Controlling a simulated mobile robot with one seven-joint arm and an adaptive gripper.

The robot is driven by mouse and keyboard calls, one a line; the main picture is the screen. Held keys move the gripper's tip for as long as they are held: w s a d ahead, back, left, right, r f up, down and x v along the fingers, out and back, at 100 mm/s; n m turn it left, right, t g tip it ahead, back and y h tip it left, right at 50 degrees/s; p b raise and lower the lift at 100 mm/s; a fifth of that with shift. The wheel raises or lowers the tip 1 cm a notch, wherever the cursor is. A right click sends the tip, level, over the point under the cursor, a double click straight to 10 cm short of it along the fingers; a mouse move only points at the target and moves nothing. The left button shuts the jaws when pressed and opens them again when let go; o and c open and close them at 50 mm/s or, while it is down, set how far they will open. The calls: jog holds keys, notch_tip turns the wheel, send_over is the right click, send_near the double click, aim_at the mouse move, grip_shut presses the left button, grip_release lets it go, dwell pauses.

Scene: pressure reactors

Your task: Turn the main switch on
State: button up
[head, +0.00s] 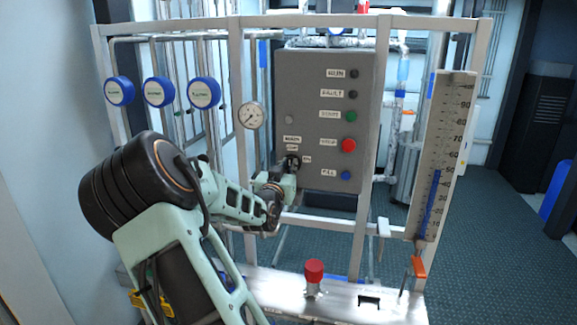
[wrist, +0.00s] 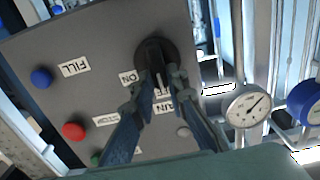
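The main switch is a black rotary knob (wrist: 152,56) on the grey control panel (head: 318,122). In the head view it (head: 292,162) sits low on the panel's left side, partly covered by my gripper (head: 285,172). The ON label (wrist: 128,77) is beside the knob, and the MAIN label is partly hidden by my fingers. The knob's handle points toward the MAIN label, roughly upward in the head view. In the wrist view my gripper (wrist: 160,84) has its two fingertips drawn in close on either side of the handle, apparently gripping it.
A red button (head: 348,145), a green button (head: 349,115) and a blue FILL button (head: 346,175) are on the panel's right side. A pressure gauge (head: 251,115) and blue round gauges (head: 204,93) are to the left. A red-capped knob (head: 314,271) stands below on the frame.

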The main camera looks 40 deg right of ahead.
grip_shut()
jog(key=shift+f+b, duration=0.1)
jog(key=shift+b, duration=0.35)
jog(key=shift+s+d+f+m+b, duration=0.2)
jog(key=shift+m+b, duration=2.75)
jog(key=shift+b, duration=1.1)
jog(key=shift+s+d+f+m+b, duration=0.15)
jog(key=shift+f+m+b, duration=0.1)
jog(key=shift+m+b, duration=3.3)
jog(key=shift+s+d+f+m+b, duration=0.2)
jog(key=shift+m+b, duration=2.2)
jog(key=shift+b, duration=2.2)
jog(key=shift+a, duration=0.1)
jog(key=o, duration=0.7)
grip_release()
